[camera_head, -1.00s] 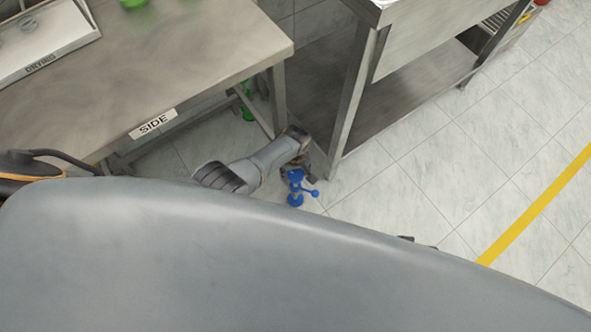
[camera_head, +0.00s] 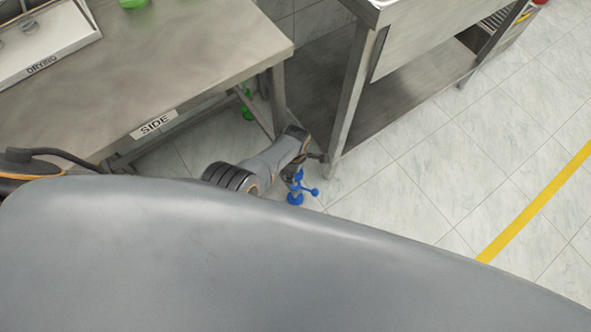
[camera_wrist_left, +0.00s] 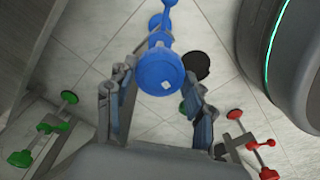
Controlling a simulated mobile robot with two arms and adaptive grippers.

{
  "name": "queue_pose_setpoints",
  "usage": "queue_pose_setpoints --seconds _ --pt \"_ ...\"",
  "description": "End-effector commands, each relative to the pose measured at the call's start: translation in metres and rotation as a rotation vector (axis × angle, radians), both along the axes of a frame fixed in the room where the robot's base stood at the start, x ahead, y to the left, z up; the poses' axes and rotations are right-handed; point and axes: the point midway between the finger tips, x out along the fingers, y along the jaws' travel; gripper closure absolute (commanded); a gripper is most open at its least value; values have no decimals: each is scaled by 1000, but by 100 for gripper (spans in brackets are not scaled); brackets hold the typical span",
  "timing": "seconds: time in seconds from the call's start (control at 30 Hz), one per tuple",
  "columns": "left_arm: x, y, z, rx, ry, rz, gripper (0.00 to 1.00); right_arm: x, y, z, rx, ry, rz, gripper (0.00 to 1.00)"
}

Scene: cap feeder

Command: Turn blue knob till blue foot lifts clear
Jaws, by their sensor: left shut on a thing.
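The blue knob (camera_wrist_left: 164,68) is round, with a small white mark, and lies between the fingers of my left gripper (camera_wrist_left: 158,80) in the left wrist view. The gripper is shut on it. In the head view my left gripper (camera_head: 297,168) reaches down by the table leg and covers the knob's top. A blue disc (camera_head: 295,199), seemingly the blue foot, shows low beneath it; I cannot tell whether it touches the floor. A blue arm with a ball end (camera_head: 314,192) sticks out to the right. My right gripper is out of view.
A steel table (camera_head: 190,60) marked SIDE stands at left. Another steel unit's leg (camera_head: 350,110) is close right of my gripper. Green (camera_wrist_left: 45,140) and red (camera_wrist_left: 262,150) knobbed parts flank it in the wrist view.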

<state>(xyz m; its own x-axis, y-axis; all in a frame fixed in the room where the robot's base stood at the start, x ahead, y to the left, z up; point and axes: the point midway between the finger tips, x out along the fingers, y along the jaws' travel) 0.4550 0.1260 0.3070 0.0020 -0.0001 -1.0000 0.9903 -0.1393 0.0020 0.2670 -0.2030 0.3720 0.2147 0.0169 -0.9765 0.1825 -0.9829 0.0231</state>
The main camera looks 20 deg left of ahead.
Motion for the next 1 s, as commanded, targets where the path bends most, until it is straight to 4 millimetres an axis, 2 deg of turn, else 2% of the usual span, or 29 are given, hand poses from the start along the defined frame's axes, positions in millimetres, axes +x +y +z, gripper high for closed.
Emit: queue_pose_setpoints --seconds 0.3,0.8,0.83,0.9,1.0 --pt "-2 1 -2 1 2 102 78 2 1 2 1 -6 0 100" --pt "-2 2 -3 3 2 115 78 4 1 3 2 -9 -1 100" --pt "-2 2 -3 3 2 115 41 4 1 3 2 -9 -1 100" --pt "-2 2 -2 3 2 115 27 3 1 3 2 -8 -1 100" --pt "-1 2 -2 2 2 115 24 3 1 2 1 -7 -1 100"
